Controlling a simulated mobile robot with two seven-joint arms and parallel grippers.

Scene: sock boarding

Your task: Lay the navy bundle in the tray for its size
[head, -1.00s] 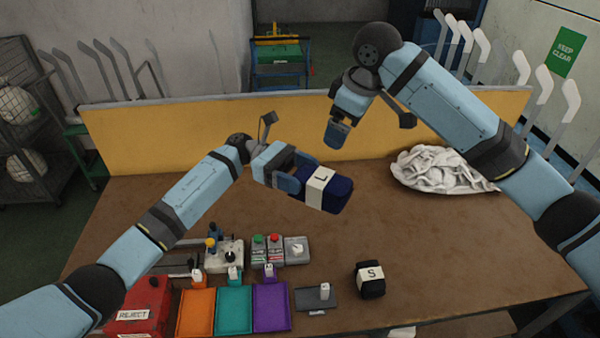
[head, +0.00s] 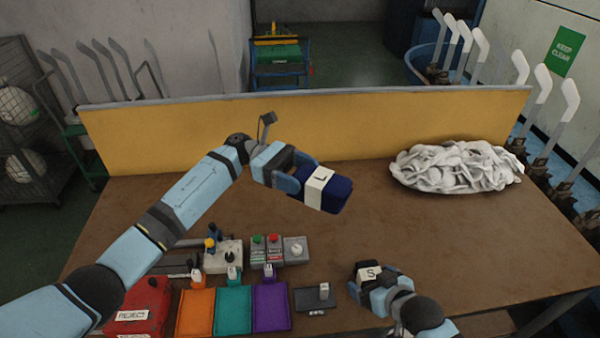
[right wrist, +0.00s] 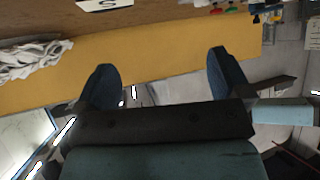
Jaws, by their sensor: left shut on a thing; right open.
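The navy bundle (head: 336,193) has a white band marked L. My left gripper (head: 303,180) is shut on its left end and holds it above the middle of the table. Orange (head: 197,312), teal (head: 233,310) and purple (head: 271,306) trays lie side by side at the front; their small tags are too small to read. A dark bundle with a white S band (head: 368,273) is at the front right, partly hidden by my right gripper (head: 370,288). My right gripper is open and empty in the right wrist view (right wrist: 165,75), with the S band (right wrist: 100,5) at the top edge.
A red reject box (head: 140,310) stands left of the trays. A small dark plate (head: 315,299) lies right of them. Grey button boxes (head: 275,250) stand behind. A white cloth heap (head: 455,167) is at the back right before the yellow panel (head: 350,130). The table's right middle is clear.

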